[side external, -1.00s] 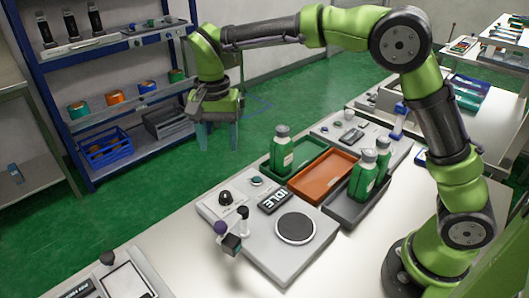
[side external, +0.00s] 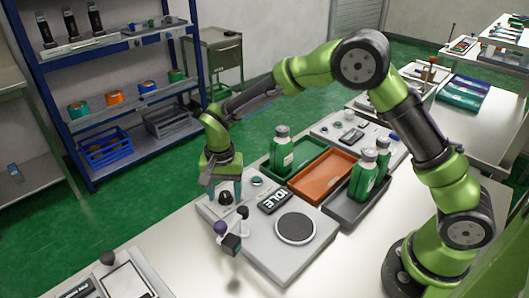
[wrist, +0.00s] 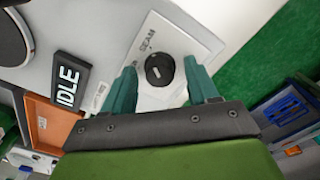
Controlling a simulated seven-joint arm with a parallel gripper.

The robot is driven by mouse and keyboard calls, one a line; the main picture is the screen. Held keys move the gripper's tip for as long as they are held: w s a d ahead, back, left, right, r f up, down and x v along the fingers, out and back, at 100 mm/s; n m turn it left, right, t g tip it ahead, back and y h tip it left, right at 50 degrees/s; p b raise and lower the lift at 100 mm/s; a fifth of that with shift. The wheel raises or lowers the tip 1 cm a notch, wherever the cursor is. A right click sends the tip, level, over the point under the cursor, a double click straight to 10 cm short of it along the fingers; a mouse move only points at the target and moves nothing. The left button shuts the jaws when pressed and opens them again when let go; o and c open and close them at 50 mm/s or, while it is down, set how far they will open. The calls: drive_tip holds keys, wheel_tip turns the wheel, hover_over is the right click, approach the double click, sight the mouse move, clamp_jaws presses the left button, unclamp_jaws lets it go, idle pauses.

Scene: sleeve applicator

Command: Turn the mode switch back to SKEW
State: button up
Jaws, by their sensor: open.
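The mode switch is a round black knob (wrist: 159,69) on a pale plate of the grey machine (side external: 262,245). In the side view the knob (side external: 226,197) sits at the machine's back left corner. A label near it in the wrist view seems to read SEAM; I cannot read SKEW. A light pointer mark shows on the knob. My gripper (wrist: 163,84) is open with teal fingers on either side of the knob, not visibly touching it. In the side view my gripper (side external: 224,188) is above and around the knob. The display (side external: 275,201) reads IDLE.
A round dark plate (side external: 295,228) is on the machine's right. Green bottles (side external: 282,150) stand in and near a green tray, an orange tray (side external: 324,174) and a dark tray (side external: 345,209) behind.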

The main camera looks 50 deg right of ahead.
drive_tip(key=c, duration=1)
drive_tip(key=shift+c, duration=0.2)
drive_tip(key=shift+n, duration=0.3)
drive_tip(key=n, duration=1.3)
drive_tip(key=shift+r+n, duration=0.1)
drive_tip(key=shift+n, duration=0.2)
drive_tip(key=o, duration=1)
